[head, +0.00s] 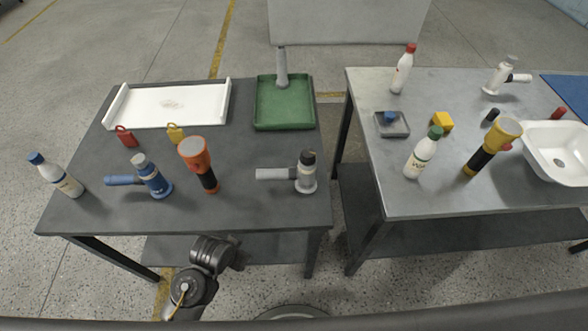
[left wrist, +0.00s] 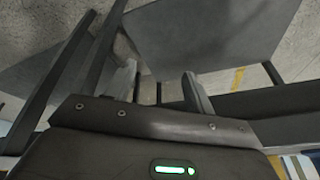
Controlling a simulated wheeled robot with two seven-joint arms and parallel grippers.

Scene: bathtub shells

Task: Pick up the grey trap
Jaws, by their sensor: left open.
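The grey trap (head: 305,178) stands near the front right of the left table (head: 250,212). It has an upright body with a dark cap, and its pale grey side pipe points left. My left arm shows at the bottom of the head view, in front of and below the table's front edge, to the left of the trap. In the left wrist view my left gripper (left wrist: 163,88) is open, with nothing seen between its fingers. No trap can be made out in that view. My right gripper is not in view.
An orange flashlight (head: 199,165) and a blue trap (head: 153,178) stand left of the grey trap. A green dustpan (head: 284,103) lies behind it. A white trap (head: 498,77) is on the right table (head: 430,195). A gap separates the tables.

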